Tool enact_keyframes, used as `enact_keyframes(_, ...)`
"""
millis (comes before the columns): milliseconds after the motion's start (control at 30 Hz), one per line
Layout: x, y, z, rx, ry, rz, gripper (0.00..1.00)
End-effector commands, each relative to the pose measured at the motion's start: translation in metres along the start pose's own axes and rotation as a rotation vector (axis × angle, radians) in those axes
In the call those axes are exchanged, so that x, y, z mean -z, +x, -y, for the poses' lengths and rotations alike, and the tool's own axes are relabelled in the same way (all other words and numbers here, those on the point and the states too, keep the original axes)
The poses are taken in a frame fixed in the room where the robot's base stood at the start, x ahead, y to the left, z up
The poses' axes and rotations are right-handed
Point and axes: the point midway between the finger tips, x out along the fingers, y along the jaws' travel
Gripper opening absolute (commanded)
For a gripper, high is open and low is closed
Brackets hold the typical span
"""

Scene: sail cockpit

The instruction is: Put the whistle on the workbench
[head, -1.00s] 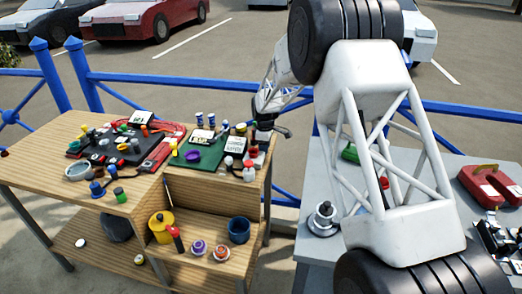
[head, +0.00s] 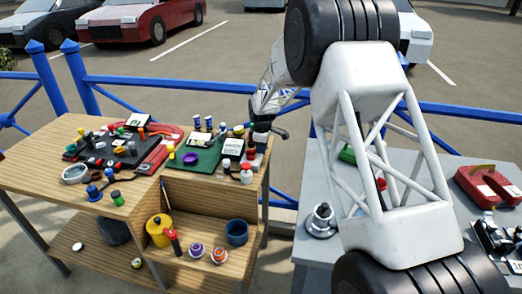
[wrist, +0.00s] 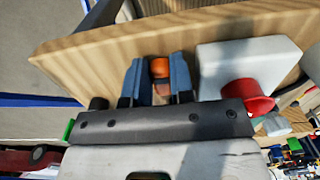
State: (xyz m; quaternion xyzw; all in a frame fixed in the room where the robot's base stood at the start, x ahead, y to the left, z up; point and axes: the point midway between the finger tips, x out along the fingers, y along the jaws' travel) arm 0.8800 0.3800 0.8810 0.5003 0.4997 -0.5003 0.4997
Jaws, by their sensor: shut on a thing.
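My gripper (wrist: 158,82) is shut on a small orange thing, seen between its blue fingers in the wrist view; I take it to be the whistle (wrist: 160,68), though its shape is mostly hidden. In the head view my gripper (head: 268,131) is at the right end of the wooden workbench (head: 35,172), close to its top; the whistle cannot be made out there. The wooden top (wrist: 105,48) also fills the upper part of the wrist view. I cannot tell whether the whistle touches it.
A white block (wrist: 245,62) and a red round thing (wrist: 248,95) are right of my fingers. The top holds a green board (head: 204,160), a red-edged dark tray (head: 160,157) and many small items. A yellow pot (head: 157,232) is on the lower shelf. A grey table (head: 310,185) stands right.

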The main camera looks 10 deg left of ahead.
Motion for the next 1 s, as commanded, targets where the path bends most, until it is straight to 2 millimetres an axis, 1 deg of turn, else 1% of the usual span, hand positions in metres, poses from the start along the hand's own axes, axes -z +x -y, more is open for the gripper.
enact_keyframes(167, 0.000, -0.015, 0.000, -0.002, 0.000, -0.001, 0.00)
enact_keyframes(267, 0.000, -0.027, 0.000, -0.002, 0.000, -0.001, 0.00)
enact_keyframes(500, 0.000, -0.064, 0.000, -0.002, 0.000, -0.001, 0.00)
enact_keyframes(700, 0.000, -0.088, 0.000, -0.002, 0.000, -0.001, 0.00)
enact_keyframes(833, 0.000, -0.095, 0.000, 0.000, 0.000, 0.000, 0.00)
enact_keyframes(1000, 0.000, -0.097, 0.000, 0.000, 0.000, 0.000, 0.00)
